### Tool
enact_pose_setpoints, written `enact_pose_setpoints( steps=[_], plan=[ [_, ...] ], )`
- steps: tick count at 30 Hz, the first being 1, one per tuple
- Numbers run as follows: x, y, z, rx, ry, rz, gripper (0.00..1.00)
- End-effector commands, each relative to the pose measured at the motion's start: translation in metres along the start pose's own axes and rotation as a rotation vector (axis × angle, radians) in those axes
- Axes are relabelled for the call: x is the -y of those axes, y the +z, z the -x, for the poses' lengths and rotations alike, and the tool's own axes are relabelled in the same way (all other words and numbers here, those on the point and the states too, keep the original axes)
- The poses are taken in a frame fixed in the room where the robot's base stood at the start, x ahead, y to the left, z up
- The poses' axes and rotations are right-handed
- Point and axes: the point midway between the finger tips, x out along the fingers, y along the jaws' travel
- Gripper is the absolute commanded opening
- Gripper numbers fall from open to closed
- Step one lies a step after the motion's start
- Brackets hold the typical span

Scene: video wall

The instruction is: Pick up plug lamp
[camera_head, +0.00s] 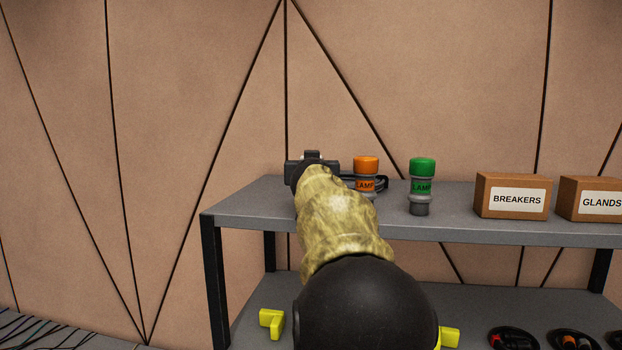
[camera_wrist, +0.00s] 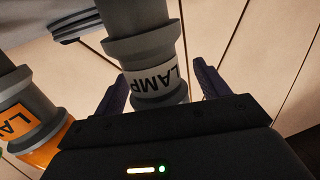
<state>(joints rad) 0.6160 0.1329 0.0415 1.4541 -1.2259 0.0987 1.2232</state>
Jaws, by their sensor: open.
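My gripper (camera_wrist: 160,82) is open, with one dark finger on each side of this lamp; contact cannot be told. In the head view my gripper (camera_head: 312,167) is over the left part of the shelf top and hides most or all of that lamp. An orange plug lamp (camera_head: 366,166) stands just right of it and also shows at the left of the wrist view (camera_wrist: 38,110). A green plug lamp (camera_head: 422,168) stands further right.
The grey shelf top (camera_head: 455,222) also holds a BREAKERS box (camera_head: 512,178) and a GLANDS box (camera_head: 590,186) at the right. A dark looped object (camera_head: 381,183) lies behind the orange lamp. Round dark items (camera_head: 513,338) sit on the lower shelf. A panelled wall stands behind.

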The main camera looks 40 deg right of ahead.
Motion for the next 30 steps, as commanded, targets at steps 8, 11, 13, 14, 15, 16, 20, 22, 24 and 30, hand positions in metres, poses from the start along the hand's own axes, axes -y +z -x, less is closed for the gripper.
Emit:
enact_pose_setpoints(
  steps=[8, 11, 13, 14, 15, 16, 20, 22, 24, 30],
  plan=[
    [0.0, 0.0003, 0.0005, 0.0, 0.0, 0.0, 0.74],
    [0.0, 0.0003, 0.0006, 0.0, 0.0, 0.0, 0.74],
    [0.0001, 0.0003, 0.0006, 0.0, 0.0, 0.0, 0.72],
    [0.0001, 0.0003, 0.0006, 0.0, 0.0, 0.0, 0.66],
    [0.0001, 0.0003, 0.0006, 0.0, 0.0, 0.0, 0.58],
    [0.0, 0.0003, 0.0006, 0.0, 0.0, 0.0, 0.52],
    [0.0001, 0.0003, 0.0006, 0.0, 0.0, 0.0, 0.27],
    [0.0001, -0.0002, 0.0008, -0.001, 0.0, 0.0, 0.21],
    [0.0001, -0.0001, 0.0008, 0.0, 0.0, 0.0, 0.21],
    [0.0, -0.0029, 0.0009, -0.001, 0.0, 0.0, 0.21]
  ],
)
